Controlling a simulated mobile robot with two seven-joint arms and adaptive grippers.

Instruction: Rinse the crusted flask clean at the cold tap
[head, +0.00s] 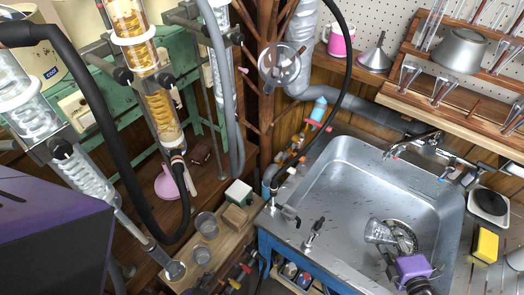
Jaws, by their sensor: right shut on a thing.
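The steel sink (335,205) is on the right. My right gripper (397,262) reaches into its lower right part, shut on a glass flask (378,231). The flask is clear and lies tilted close to the round drain area. Glass and metal overlap there, so I cannot tell how much crust is on it. The tap (428,147) stands at the sink's back edge, up and right of the flask and apart from it. Small coloured parts show around the tap, but I cannot tell its handles clearly. My left gripper is not in view.
A wooden rack of glassware (455,100) hangs behind the sink. A yellow sponge (485,245) and a round dark-topped device (489,203) stand to its right. The sink's middle is clear.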

